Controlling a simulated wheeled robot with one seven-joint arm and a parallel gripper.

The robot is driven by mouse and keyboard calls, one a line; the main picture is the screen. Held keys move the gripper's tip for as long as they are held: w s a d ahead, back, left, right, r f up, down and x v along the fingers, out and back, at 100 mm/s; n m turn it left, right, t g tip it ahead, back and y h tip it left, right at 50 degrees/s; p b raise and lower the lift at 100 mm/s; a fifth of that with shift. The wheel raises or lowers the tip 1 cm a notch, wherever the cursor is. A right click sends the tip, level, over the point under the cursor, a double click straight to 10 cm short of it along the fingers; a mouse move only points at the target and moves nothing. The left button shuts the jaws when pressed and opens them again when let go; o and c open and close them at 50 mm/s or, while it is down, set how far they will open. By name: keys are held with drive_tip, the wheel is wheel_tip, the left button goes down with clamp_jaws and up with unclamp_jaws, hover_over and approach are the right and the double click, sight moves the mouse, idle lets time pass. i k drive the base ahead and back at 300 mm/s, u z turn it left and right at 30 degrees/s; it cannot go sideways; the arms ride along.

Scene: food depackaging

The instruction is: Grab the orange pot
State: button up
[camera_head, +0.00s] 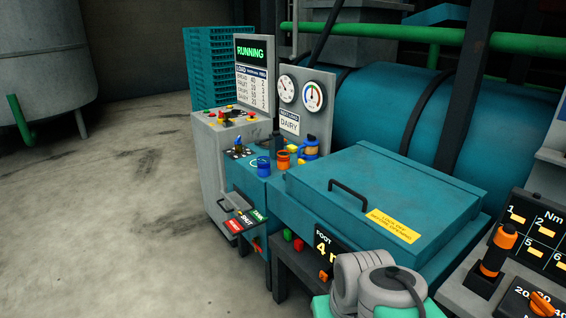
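A small orange pot (283,159) stands on the teal bench top (250,180), left of the big teal lidded box. A blue pot (263,167) stands just in front of it to the left. A yellow item and a blue-and-orange item stand close behind it to the right. My gripper is not in view. Grey rounded arm parts at the bottom edge look like mine, and they are well in front of the orange pot.
The teal box lid (385,195) has a raised black handle (348,194). Gauges (301,92) and a "DAIRY" sign stand behind the pots. A panel with an orange lever (497,250) is at the right. Open floor (110,220) lies left.

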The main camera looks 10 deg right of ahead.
sight(283, 157)
drive_tip(key=u, duration=0.65)
drive_tip(key=i, duration=1.4)
drive_tip(key=u, duration=0.5)
drive_tip(key=i, duration=1.7)
drive_tip(key=z, duration=0.45)
